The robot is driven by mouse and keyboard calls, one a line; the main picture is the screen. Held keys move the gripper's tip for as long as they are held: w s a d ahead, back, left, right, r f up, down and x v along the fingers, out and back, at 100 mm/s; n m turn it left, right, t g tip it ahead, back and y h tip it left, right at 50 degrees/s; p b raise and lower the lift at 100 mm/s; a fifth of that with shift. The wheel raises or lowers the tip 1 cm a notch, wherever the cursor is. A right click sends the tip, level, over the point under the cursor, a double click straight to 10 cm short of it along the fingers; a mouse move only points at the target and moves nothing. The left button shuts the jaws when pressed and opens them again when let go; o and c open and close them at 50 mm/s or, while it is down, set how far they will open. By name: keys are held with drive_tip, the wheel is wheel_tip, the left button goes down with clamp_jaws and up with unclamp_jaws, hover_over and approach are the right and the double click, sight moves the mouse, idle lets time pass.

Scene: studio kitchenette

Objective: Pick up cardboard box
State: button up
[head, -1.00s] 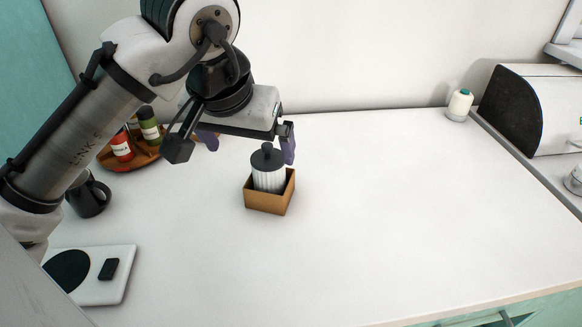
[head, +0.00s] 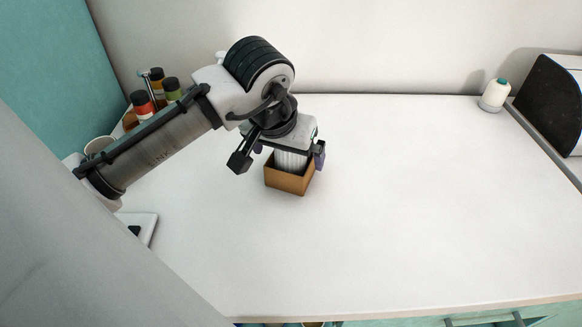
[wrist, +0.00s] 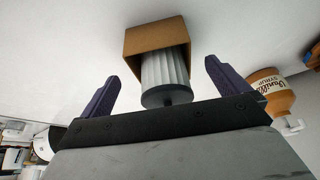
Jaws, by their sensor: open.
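The cardboard box (head: 287,184) is a small open-topped brown box standing on the white counter. A white ribbed canister (head: 290,161) with a dark lid stands upright in it and rises above its rim. In the wrist view the box (wrist: 150,42) is ahead, with the canister (wrist: 165,72) pointing out of it toward my gripper. My gripper (head: 289,153) is right above the box, pointing down. Its two purple fingers are spread, one on each side of the canister, with gaps visible in the wrist view. My gripper's body hides the canister's lid in the head view.
Spice jars (head: 143,105) stand at the back left, behind my arm. A white board (head: 146,228) lies at the left. A white jar with a teal cap (head: 494,95) and a black-fronted appliance (head: 548,88) are far right. A syrup bottle (wrist: 268,92) shows in the wrist view. The counter right of the box is clear.

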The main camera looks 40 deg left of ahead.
drive_tip(key=shift+x, duration=1.4)
drive_tip(key=shift+c, duration=0.4)
drive_tip(key=c, duration=1.1)
drive_tip(key=shift+o, duration=0.2)
wheel_tip(320, 180, up, 18)
drive_tip(key=b, duration=0.1)
